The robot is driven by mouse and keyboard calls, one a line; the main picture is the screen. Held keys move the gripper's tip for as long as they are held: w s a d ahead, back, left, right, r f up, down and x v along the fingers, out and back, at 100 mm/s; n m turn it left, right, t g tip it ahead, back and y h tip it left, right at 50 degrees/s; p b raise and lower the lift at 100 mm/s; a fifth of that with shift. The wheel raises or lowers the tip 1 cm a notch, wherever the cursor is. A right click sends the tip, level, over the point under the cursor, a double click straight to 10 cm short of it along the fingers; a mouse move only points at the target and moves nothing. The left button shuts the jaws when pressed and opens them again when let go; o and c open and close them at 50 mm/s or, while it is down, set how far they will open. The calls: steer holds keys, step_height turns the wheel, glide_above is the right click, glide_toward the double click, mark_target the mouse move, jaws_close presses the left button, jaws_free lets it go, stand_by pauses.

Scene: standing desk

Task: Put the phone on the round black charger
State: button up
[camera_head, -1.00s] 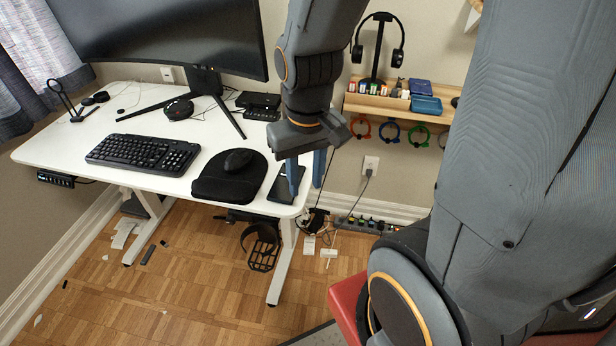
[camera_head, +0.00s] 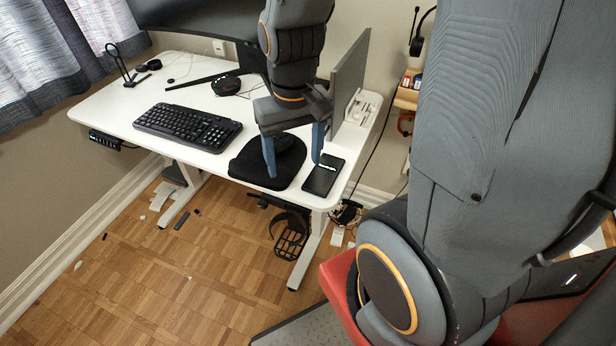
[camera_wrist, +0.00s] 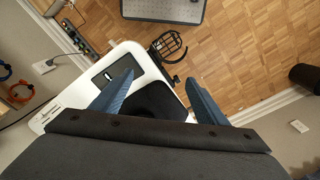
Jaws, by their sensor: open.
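The black phone (camera_head: 323,174) lies flat on the white desk near its front right corner, with a small light patch on its face. It also shows in the wrist view (camera_wrist: 124,70), partly behind one finger. My gripper (camera_head: 293,168) is open and empty, pointing down. In the head view its right finger is beside the phone's left edge and its left finger is over the mouse pad; height above the desk is hard to tell. In the wrist view the gripper (camera_wrist: 155,85) spans the phone's side and the pad. A round black disc (camera_head: 226,85), likely the charger, lies farther back.
The mouse pad (camera_head: 245,170) with a mouse lies left of the phone. A black keyboard (camera_head: 187,126) is farther left. A grey upright panel (camera_head: 349,80) and a white tray (camera_head: 366,103) stand behind the phone. The monitor (camera_head: 185,15) is at the back.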

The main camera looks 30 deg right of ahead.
steer(key=shift+o, duration=1)
steer(key=w+d+f+m+g+y+p, duration=0.1)
steer(key=w+d+f+m, duration=0.1)
steer(key=w+d+m, duration=0.2)
steer(key=shift+w+d+f+g, duration=0.2)
steer(key=shift+w+d+g, duration=0.2)
steer(key=shift+w+d, duration=0.45)
steer(key=m+g+y+p, duration=0.1)
steer(key=m+y, duration=0.2)
steer(key=m, duration=0.3)
glide_toward(324, 173)
steer(key=shift+w+a+r, duration=0.1)
steer(key=shift+w, duration=0.25)
steer(key=shift+s+f+p, duration=0.1)
steer(key=shift+f+p, duration=0.2)
steer(key=shift+f, duration=0.25)
steer(key=x, duration=0.2)
steer(key=p+x, duration=0.2)
steer(key=x, duration=0.1)
steer(key=shift+s+a+f, duration=0.15)
steer(key=shift+s+f, duration=0.05)
steer(key=shift+s, duration=0.2)
steer(key=shift+a+f, duration=0.15)
steer(key=shift+f, duration=0.4)
steer(key=c, duration=1.4)
steer(key=shift+r, duration=0.15)
